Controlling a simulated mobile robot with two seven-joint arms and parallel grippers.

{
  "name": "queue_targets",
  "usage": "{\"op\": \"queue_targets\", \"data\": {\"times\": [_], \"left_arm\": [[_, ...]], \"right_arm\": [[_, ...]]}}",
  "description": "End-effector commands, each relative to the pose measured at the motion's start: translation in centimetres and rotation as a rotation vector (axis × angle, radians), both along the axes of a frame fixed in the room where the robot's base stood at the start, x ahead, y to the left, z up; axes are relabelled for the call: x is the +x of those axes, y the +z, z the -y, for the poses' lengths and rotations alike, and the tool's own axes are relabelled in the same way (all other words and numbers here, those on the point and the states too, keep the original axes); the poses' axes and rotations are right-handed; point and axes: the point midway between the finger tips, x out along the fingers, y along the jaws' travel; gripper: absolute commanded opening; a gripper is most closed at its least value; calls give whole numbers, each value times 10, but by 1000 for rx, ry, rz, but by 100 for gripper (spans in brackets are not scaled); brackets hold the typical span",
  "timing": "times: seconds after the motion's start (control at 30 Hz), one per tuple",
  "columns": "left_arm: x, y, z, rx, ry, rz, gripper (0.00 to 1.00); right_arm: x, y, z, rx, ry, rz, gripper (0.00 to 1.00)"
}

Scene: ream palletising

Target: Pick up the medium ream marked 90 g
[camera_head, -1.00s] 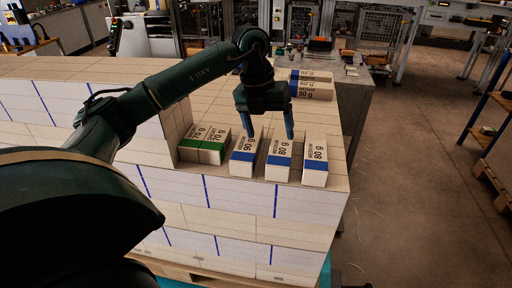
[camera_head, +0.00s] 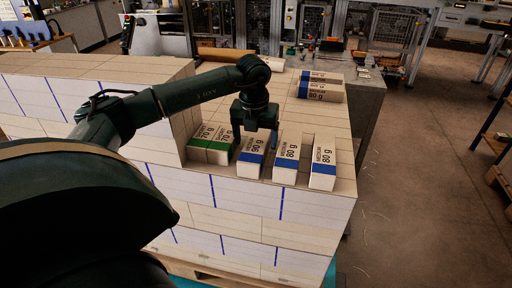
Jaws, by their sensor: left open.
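The medium ream marked 90 g (camera_head: 252,158) is white with a blue band and lies on the top layer of the stack, near its front edge. My left gripper (camera_head: 256,137) points down over the back part of this ream. Its jaws are open, one finger on each side of the ream. I cannot tell whether the fingers touch it. My right gripper does not show.
Two green-banded 70 g reams (camera_head: 210,143) sit just left of the 90 g ream. Two blue-banded 80 g reams, one (camera_head: 288,157) and another (camera_head: 323,162), stand to its right. More 80 g reams (camera_head: 321,90) lie at the back. A higher block of stack (camera_head: 100,75) rises at left.

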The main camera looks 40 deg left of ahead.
Motion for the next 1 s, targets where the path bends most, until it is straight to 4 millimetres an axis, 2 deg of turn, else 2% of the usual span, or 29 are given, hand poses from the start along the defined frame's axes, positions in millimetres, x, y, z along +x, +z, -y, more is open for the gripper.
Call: {"op": "queue_targets", "data": {"times": [0.1,0.2,0.43,1.0], "left_arm": [[2,-16,-1,-1,0,-4,78],[3,-23,-1,0,0,-1,78],[3,-25,-1,-1,0,0,78],[3,-24,-1,-1,0,0,32]], "right_arm": [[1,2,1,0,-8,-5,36],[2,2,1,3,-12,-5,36],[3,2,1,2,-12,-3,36],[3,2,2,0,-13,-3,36]]}}
